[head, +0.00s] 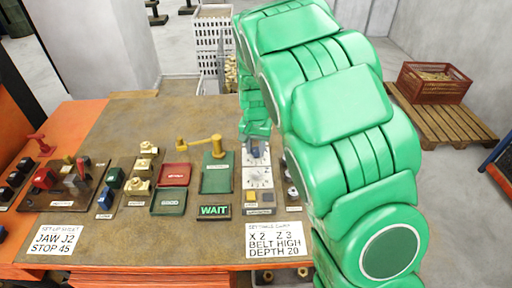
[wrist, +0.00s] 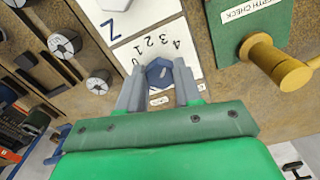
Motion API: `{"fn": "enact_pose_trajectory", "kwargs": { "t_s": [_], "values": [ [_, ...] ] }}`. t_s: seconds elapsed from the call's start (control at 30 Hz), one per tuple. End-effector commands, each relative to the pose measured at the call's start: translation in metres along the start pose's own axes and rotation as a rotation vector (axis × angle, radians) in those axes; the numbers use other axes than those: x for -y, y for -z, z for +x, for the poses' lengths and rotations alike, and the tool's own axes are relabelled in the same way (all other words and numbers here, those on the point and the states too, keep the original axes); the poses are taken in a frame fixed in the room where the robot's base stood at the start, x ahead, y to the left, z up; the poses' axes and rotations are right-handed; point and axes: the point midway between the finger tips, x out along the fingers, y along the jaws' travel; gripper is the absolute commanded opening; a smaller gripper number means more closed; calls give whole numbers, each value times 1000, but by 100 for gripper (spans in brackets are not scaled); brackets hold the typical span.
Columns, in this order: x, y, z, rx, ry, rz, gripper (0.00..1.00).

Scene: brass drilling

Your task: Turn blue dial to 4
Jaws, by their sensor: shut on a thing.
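The blue dial (wrist: 159,73) sits on a white plate (wrist: 145,48) printed with an arc of numbers, of which 1, 2, 3 and 4 show in the wrist view. My gripper (wrist: 158,80) is shut on the dial, with one grey finger on each side. I cannot tell which number the dial points to. In the head view my gripper (head: 256,143) reaches down at the top of the white dial plates (head: 258,178), and the dial is mostly hidden there.
A second white plate marked Z adjoins the dial plate. A green plate (wrist: 228,25) labelled depth check, with a brass handle (wrist: 275,62), lies to the right. Knobs (wrist: 98,83) stand left. The head view shows a lit WAIT sign (head: 214,211) and a card (head: 275,240) reading X 2, Z 3.

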Motion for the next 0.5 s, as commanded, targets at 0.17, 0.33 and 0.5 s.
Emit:
{"fn": "enact_pose_trajectory", "kwargs": {
  "t_s": [0.17,0.33,0.5],
  "values": [
    [1,1,-1,-4,2,97,4],
    [1,1,-1,-4,1,154,4],
    [1,1,-1,-3,1,181,4]
  ]
}}
